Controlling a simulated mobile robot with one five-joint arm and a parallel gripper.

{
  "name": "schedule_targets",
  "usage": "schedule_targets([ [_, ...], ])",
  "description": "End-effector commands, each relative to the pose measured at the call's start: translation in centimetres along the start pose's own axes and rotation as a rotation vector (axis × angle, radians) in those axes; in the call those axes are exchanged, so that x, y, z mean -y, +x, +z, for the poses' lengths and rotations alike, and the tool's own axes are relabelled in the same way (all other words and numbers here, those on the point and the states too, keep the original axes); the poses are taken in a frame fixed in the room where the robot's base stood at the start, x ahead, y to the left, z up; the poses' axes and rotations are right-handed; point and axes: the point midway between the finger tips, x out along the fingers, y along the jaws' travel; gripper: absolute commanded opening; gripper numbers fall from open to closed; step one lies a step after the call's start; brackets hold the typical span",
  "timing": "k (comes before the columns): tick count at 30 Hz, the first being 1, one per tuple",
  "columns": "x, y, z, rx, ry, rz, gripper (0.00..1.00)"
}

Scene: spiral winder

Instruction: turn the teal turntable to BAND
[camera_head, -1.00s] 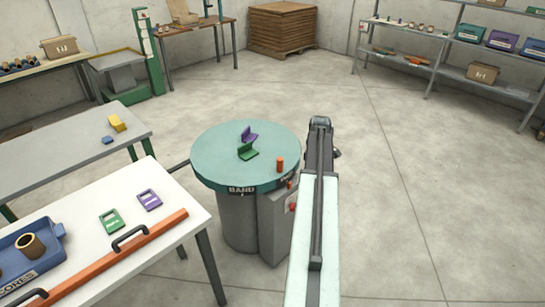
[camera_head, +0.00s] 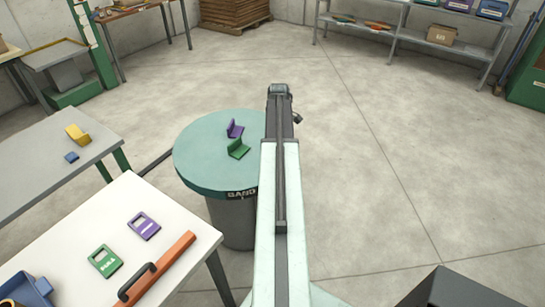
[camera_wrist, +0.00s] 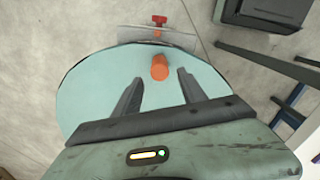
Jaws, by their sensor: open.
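The teal turntable (camera_head: 200,165) stands on a grey drum (camera_head: 232,225), left of my arm in the head view. A BAND label (camera_head: 241,194) shows on its front rim. A purple angle piece (camera_head: 235,129) and a green angle piece (camera_head: 238,149) sit on top. In the wrist view, the turntable (camera_wrist: 90,95) lies below my gripper (camera_wrist: 160,78), which is open. An upright orange peg (camera_wrist: 160,68) on the turntable appears between the fingertips; contact and height gap cannot be told. My arm hides the peg and the turntable's right side in the head view.
A white table (camera_head: 80,235) with purple and green cards and an orange bar stands at the front left. A grey table (camera_head: 40,165) is behind it. A red knob (camera_wrist: 159,20) shows beyond the turntable. The floor at right is mostly clear.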

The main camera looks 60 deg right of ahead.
Motion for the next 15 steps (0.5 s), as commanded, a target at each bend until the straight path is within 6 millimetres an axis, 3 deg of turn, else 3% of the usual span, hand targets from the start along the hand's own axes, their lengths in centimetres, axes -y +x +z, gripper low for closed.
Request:
schedule_targets([
  [5, 0.0, 1.3, 0.0, 0.000, 0.001, 0.000, 0.49],
  [15, 0.0, 7.0, 0.1, 0.000, 0.002, 0.000, 0.49],
])
